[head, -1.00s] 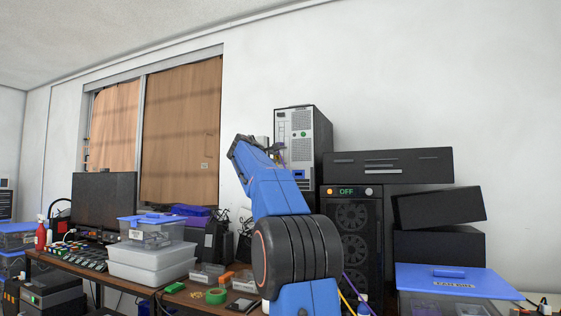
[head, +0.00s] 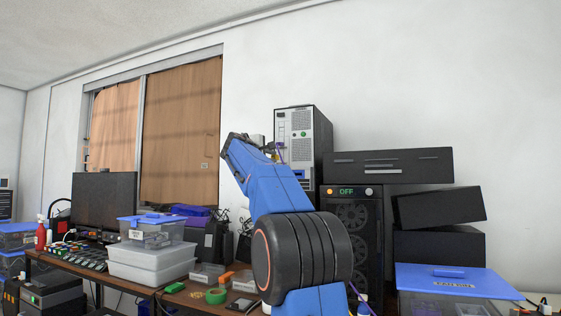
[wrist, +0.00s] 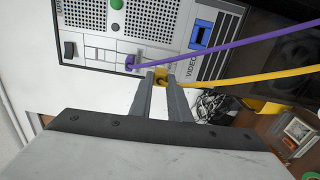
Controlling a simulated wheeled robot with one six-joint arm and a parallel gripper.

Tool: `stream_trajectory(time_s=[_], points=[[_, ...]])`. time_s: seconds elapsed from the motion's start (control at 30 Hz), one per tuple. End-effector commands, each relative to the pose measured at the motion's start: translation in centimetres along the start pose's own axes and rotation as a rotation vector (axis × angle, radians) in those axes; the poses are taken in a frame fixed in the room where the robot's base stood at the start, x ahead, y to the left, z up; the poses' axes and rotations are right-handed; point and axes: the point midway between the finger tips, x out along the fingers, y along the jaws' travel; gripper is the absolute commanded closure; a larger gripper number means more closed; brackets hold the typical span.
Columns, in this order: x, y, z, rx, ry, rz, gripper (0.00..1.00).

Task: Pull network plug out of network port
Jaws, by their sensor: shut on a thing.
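In the wrist view my gripper (wrist: 161,80) is shut on a yellow plug (wrist: 161,73), with its yellow cable (wrist: 235,79) running off to the right. The plug shows against the lower edge of the computer tower's port panel (wrist: 95,48). I cannot tell whether its tip is still inside a port. A purple plug (wrist: 130,62) sits in the panel just left of it, its purple cable (wrist: 200,52) crossing above the yellow one. In the head view my gripper (head: 272,149) is small, in front of the grey tower (head: 302,135); the held plug is not clear there.
A black case marked OFF (head: 350,240) stands under a flat black box (head: 388,166). More dark boxes and a blue-lidded bin (head: 455,280) are at the right. Clear bins (head: 150,265) and small parts crowd the bench at the left. The wall above is free.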

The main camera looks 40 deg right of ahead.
Motion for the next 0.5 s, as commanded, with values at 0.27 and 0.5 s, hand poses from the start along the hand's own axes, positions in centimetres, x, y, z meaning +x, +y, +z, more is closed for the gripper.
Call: stream_trajectory(time_s=[0.27,0.5], points=[[-1.18,0.03,-0.03,0.0,0.001,0.001,1.0],[-1.18,0.02,-0.01,0.0,0.001,0.001,1.0]])
